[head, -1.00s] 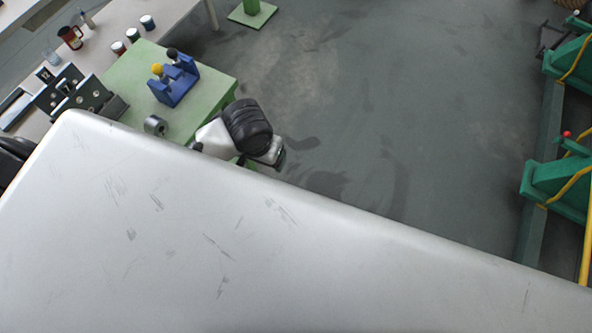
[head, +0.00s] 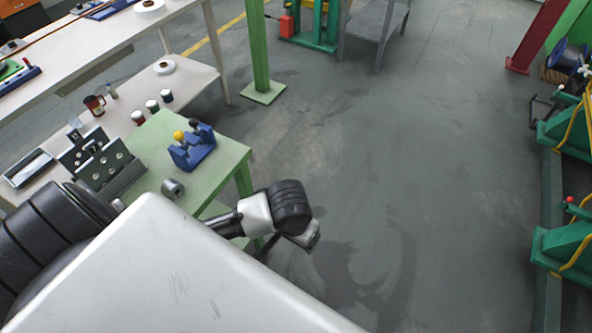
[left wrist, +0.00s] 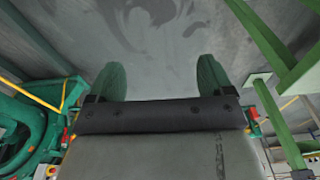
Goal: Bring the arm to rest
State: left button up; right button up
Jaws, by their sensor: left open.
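My left gripper (left wrist: 160,82) shows in the left wrist view. Its two green fingers stand wide apart with nothing between them, and grey floor lies beyond. In the head view I see a black and white link of my arm beside the green table; the gripper itself cannot be made out there. My right gripper is in neither view. My own pale body covers the bottom of the head view.
A green table (head: 213,170) holds a blue stand (head: 192,150) and a grey metal ring (head: 172,188). A green post (head: 258,50) stands behind it. Green machines (head: 567,245) line the right side. The middle floor (head: 420,150) is clear.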

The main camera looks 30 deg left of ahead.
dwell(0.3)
pick_arm(q)
jog(key=s+a+f, duration=0.1)
jog(key=a+f, duration=0.2)
jog(key=f, duration=0.9)
jog(key=s+a+f, duration=0.2)
jog(key=f, duration=1)
jog(key=s+f+m, duration=0.1)
jog(key=s+f, duration=0.6)
jog(key=s, duration=0.4)
jog(key=s+f+m, duration=0.1)
jog(key=s+f, duration=0.6)
jog(key=s, duration=0.5)
jog(key=shift+d+f+m, duration=0.2)
jog(key=shift+d+m, duration=0.05)
jog(key=shift+m, duration=0.05)
